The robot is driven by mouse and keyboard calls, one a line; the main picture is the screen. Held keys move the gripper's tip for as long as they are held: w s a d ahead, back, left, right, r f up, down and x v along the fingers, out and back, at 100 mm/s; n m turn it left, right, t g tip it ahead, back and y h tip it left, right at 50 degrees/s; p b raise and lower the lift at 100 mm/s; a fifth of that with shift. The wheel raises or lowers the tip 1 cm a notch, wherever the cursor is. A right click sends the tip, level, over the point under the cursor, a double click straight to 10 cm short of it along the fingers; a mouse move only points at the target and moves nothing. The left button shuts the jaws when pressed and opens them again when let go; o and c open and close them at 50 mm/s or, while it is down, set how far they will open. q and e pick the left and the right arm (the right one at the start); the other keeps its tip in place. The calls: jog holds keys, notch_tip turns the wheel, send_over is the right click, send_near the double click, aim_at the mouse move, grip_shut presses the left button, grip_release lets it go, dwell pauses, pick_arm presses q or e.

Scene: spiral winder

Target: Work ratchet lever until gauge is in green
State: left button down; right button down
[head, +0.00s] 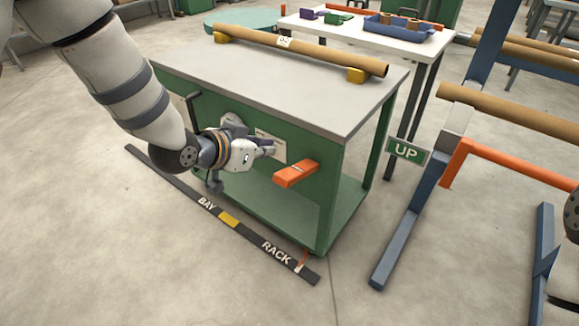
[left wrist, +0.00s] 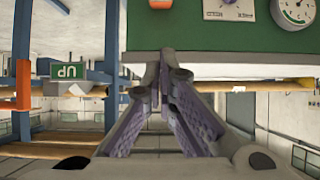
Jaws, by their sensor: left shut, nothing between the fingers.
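The ratchet lever is an orange bar (head: 297,174) sticking out from the front of the green cabinet. Its orange end (left wrist: 160,3) shows at the top edge of the left wrist view. My left gripper (head: 272,146) is shut and empty, just left of the lever and apart from it. In the left wrist view its fingertips (left wrist: 165,62) meet in front of the green panel. A round white gauge (left wrist: 297,11) shows at the top right there, cut off by the frame. My right gripper is out of view.
The green cabinet has a grey top (head: 290,85) with a brown tube (head: 300,48) on yellow blocks. An UP sign (head: 407,152) and blue rack (head: 410,225) stand to the right. A dark floor strip (head: 190,192) lies in front.

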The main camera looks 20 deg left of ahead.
aim_at(285, 175)
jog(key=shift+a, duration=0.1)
